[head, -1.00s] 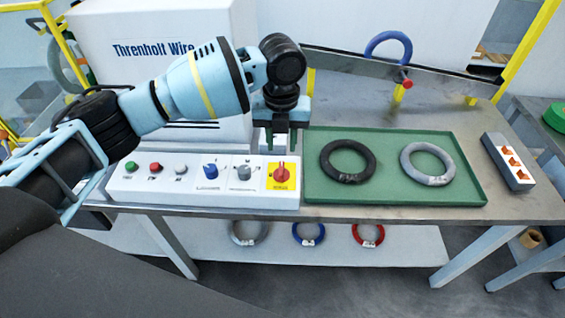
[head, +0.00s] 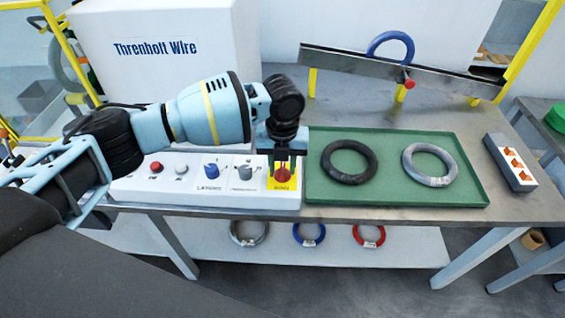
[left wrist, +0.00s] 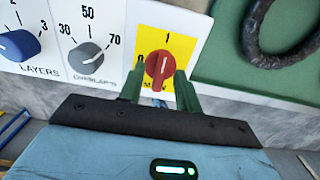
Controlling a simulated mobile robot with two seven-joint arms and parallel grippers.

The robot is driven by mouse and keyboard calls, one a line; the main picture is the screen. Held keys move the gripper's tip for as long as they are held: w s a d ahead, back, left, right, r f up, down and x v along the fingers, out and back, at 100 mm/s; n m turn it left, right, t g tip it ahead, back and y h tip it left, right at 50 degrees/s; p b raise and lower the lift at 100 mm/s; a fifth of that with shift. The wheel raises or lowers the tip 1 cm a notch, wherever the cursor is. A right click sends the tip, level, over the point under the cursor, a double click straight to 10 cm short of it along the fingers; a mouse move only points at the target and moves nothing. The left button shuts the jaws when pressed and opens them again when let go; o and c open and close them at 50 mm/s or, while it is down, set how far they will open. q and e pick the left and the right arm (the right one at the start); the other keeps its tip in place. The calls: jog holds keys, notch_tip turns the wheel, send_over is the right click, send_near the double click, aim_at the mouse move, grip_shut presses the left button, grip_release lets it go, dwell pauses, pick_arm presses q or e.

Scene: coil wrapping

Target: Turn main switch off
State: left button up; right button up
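The main switch is a red rotary knob (left wrist: 172,60) on a yellow plate (left wrist: 141,41) at the right end of the white control panel. Its raised handle points up toward the "I" mark; a "0" mark shows to its left. The knob also shows in the head view (head: 283,176). My left gripper (head: 281,166) points down at the switch. In the left wrist view its two green fingers (left wrist: 159,88) are apart, one on each side of the handle's lower end. I cannot tell whether they touch it. My right gripper is out of view.
Beside the switch are a grey overlaps knob (left wrist: 89,56), a blue layers knob (left wrist: 19,45) and push buttons. A green tray (head: 400,197) with a black coil (head: 349,180) and a grey coil (head: 446,181) lies just right.

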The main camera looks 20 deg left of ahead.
pick_arm(q)
grip_shut()
